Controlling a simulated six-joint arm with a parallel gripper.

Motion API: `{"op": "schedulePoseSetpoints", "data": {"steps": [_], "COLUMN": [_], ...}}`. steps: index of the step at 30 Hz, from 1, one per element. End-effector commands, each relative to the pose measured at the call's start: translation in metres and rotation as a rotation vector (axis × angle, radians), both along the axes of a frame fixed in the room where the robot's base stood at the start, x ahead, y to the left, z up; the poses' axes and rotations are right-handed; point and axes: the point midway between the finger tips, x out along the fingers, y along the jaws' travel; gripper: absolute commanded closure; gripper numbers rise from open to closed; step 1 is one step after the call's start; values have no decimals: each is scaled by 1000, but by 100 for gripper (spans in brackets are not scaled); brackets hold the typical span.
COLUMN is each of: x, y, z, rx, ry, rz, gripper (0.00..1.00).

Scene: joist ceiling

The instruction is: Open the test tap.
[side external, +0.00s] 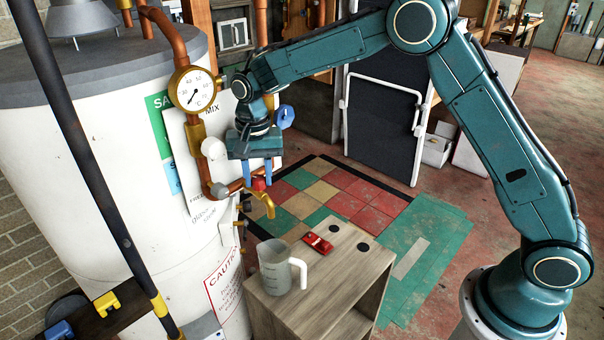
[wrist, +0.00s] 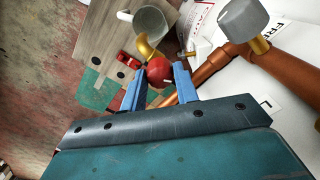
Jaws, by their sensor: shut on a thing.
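The test tap is a small brass spout (side external: 266,203) with a round red knob (side external: 260,184) on top, on a copper pipe beside the white tank. In the wrist view the red knob (wrist: 159,71) sits between the blue fingers, with the brass spout (wrist: 147,50) curving away beyond it. My gripper (side external: 259,179) points down over the tap, its fingers on either side of the knob, shut on it. The inner contact faces are partly hidden.
A clear jug (side external: 275,268) and a small red object (side external: 318,243) stand on a wooden cabinet (side external: 345,262) below the tap. A dial gauge (side external: 194,89) and copper pipes are close to my wrist. The white tank (side external: 90,170) fills the left. Tiled floor lies open behind.

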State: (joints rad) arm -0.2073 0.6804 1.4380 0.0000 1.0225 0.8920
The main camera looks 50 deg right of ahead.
Motion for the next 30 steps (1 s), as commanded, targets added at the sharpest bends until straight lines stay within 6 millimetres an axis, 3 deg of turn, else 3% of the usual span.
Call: {"op": "schedulePoseSetpoints", "data": {"steps": [12, 23, 24, 27, 30], "x": [0, 0, 0, 0, 0], "y": [0, 0, 0, 0, 0], "z": [0, 1, 1, 1, 1], "rx": [0, 0, 0, 0, 0], "ry": [1, 1, 1, 0, 0], "rz": [223, 250, 250, 249, 249], "gripper": [93, 93, 68, 48, 48]}}
